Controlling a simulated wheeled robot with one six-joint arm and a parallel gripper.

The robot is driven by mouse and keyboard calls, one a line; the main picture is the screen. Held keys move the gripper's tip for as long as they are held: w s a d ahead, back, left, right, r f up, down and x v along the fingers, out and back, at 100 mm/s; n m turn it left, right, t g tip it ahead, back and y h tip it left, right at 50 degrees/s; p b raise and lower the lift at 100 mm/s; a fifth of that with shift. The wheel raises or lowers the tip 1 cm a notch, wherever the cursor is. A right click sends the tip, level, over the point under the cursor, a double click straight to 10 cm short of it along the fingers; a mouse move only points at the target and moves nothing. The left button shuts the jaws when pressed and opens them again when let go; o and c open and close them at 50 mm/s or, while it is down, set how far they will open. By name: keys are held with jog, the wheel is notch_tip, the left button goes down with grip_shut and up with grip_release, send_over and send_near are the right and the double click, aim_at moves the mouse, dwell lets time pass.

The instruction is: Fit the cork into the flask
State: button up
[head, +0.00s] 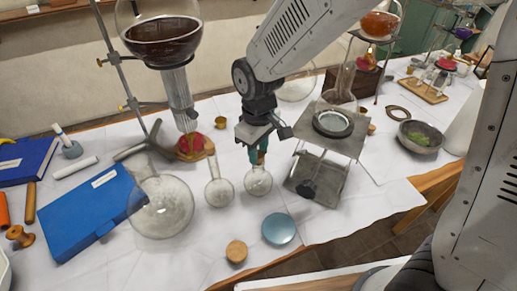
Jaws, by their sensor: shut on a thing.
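My gripper (259,157), with teal fingertips, points down in the middle of the head view, directly over a small round-bottomed glass flask (258,184). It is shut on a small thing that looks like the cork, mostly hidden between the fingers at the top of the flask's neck. I cannot tell whether the cork is inside the neck or only at its mouth. The flask stands upright on the white-covered table.
A similar open flask (219,191) stands close to the left, with a larger round flask (163,206) beyond it. A metal lab stand (321,172) is close on the right. A wooden disc (236,252) and a blue round lid (279,229) lie in front.

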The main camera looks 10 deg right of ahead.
jog(key=shift+f, duration=0.1)
dwell(0.3)
jog(key=o, duration=1.4)
jog(key=shift+c, duration=0.2)
jog(key=shift+r, duration=3.55)
jog(key=s+d+r+m, duration=0.4)
jog(key=s+d+r, duration=0.1)
jog(key=s+d, duration=0.4)
jog(key=s+d+r+m+t, duration=0.1)
jog(key=s+d+r+m, duration=0.4)
jog(key=s+d, duration=0.5)
jog(key=shift+s+d, duration=0.25)
jog(key=shift+d, duration=0.65)
